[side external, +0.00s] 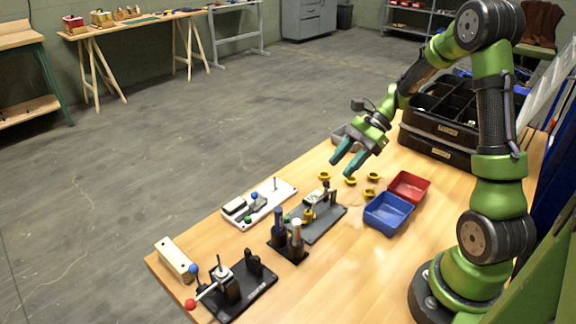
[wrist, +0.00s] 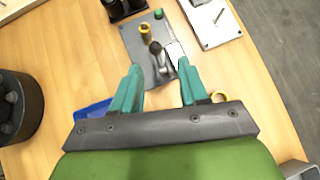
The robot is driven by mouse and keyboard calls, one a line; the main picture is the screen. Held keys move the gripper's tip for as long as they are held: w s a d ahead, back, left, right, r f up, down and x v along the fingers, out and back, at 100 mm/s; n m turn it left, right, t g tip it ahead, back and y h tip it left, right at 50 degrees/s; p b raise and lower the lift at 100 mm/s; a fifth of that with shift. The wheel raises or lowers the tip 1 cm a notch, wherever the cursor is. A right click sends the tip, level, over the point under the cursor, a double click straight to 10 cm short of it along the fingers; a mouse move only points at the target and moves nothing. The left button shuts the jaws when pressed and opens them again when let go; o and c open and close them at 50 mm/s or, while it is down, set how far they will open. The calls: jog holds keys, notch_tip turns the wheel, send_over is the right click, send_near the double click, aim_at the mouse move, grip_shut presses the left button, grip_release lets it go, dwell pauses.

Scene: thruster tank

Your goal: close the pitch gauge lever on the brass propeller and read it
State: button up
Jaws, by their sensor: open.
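My gripper (side external: 340,167) is open and empty, above the table behind the grey plate (side external: 325,228). A brass-coloured part (side external: 308,215) stands on this plate beside a dark upright fixture (side external: 327,196). In the wrist view, the open fingers (wrist: 159,66) point toward the plate, which carries the brass part (wrist: 146,31), a black-knobbed lever (wrist: 155,47) and a green button (wrist: 158,14). The fingers are apart from all of these. I cannot tell the lever's exact position or make out any reading.
Several yellow rings (side external: 372,176) lie near a blue bin (side external: 388,211) and a red bin (side external: 409,187). A white plate (side external: 271,211), a black holder (side external: 288,250) and a red-knobbed lever fixture (side external: 230,288) stand toward the front left. A black organiser (side external: 440,135) is behind.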

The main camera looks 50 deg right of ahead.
jog(key=v, duration=1.1)
jog(key=shift+d+r, duration=0.1)
jog(key=shift+d, duration=0.1)
